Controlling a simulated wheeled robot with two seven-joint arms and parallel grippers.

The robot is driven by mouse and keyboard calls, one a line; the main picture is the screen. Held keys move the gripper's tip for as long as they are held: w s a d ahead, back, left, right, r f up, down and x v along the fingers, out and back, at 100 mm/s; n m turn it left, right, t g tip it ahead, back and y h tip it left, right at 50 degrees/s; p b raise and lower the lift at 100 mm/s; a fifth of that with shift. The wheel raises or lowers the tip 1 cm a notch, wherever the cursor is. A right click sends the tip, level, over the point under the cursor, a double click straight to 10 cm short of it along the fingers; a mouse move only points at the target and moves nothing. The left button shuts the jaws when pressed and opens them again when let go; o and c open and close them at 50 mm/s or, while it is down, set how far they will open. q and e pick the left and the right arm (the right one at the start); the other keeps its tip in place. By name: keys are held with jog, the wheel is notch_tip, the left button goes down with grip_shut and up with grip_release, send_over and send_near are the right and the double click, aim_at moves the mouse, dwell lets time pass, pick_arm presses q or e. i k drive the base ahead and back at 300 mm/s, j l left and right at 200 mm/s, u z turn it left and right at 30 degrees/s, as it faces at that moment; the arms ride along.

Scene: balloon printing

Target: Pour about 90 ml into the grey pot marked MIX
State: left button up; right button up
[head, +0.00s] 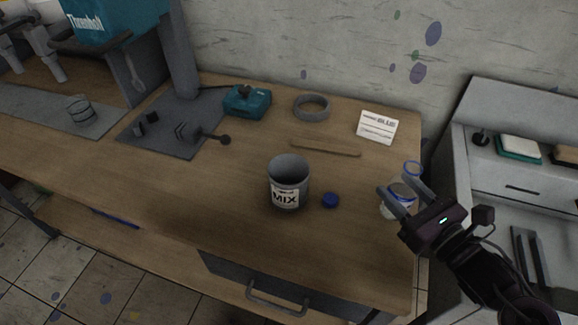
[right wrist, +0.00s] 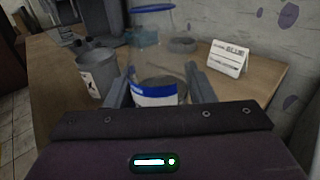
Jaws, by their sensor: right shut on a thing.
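The grey pot marked MIX (head: 289,180) stands upright on the wooden bench, its open top facing up. It also shows at the left of the right wrist view (right wrist: 95,75). My right gripper (head: 397,187) is shut on a clear bottle with a blue and white label (right wrist: 156,94), to the right of the pot and apart from it. The bottle has a blue ring (head: 413,167) at its top and looks about upright. I cannot tell whether its base touches the bench. A blue cap (head: 331,200) lies on the bench between pot and bottle. My left gripper is not in view.
A wooden stick (head: 325,148), a grey ring (head: 311,107) and a white card reading BLUE (head: 377,127) are behind the pot. A teal box (head: 247,101) and a dark mat (head: 160,137) are farther left. A grey cabinet (head: 470,150) stands right.

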aim_at(288, 175)
jog(key=k+u, duration=0.15)
jog(key=u, duration=0.2)
jog(key=k+u, duration=0.1)
jog(key=u, duration=0.3)
jog(key=k+j+u, duration=0.1)
jog(key=u, duration=0.25)
